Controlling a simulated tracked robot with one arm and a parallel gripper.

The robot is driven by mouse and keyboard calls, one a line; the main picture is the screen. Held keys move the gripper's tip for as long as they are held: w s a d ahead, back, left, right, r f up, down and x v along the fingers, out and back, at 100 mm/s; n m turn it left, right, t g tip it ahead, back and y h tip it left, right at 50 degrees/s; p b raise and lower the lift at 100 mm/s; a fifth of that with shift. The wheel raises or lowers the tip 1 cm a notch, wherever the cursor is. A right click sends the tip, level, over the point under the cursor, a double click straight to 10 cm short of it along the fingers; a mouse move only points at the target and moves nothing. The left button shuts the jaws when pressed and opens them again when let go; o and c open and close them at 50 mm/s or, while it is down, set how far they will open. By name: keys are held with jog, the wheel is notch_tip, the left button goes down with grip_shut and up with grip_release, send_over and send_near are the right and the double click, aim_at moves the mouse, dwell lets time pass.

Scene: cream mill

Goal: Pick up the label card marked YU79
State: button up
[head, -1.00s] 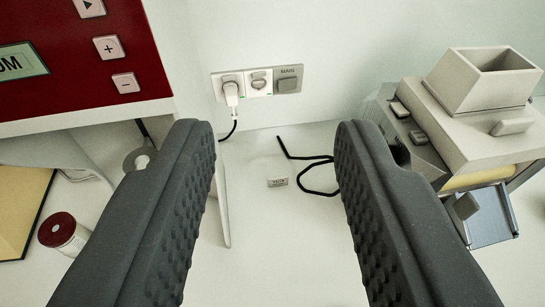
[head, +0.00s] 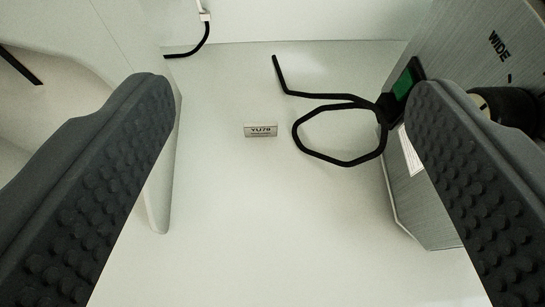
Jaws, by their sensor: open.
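The label card marked YU79 (head: 260,130) is a small pale tag with dark lettering. It lies on the white surface, near the middle of the head view. My gripper (head: 285,95) is open, with its two dark studded fingers wide apart at the left and right of the view. The card shows between the fingers, farther off than they are, and neither finger touches it.
A black cable (head: 345,160) loops on the surface just right of the card. A grey metal machine (head: 450,190) marked WIDE stands at the right, and a white panel (head: 165,190) stands at the left. The surface in front of the card is clear.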

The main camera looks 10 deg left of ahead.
jog(key=g+y, duration=0.1)
send_near(261, 126)
jog(key=shift+n, duration=0.4)
jog(key=shift+b+x, duration=0.55)
jog(key=shift+x, duration=3.9)
jog(key=c, duration=1.1)
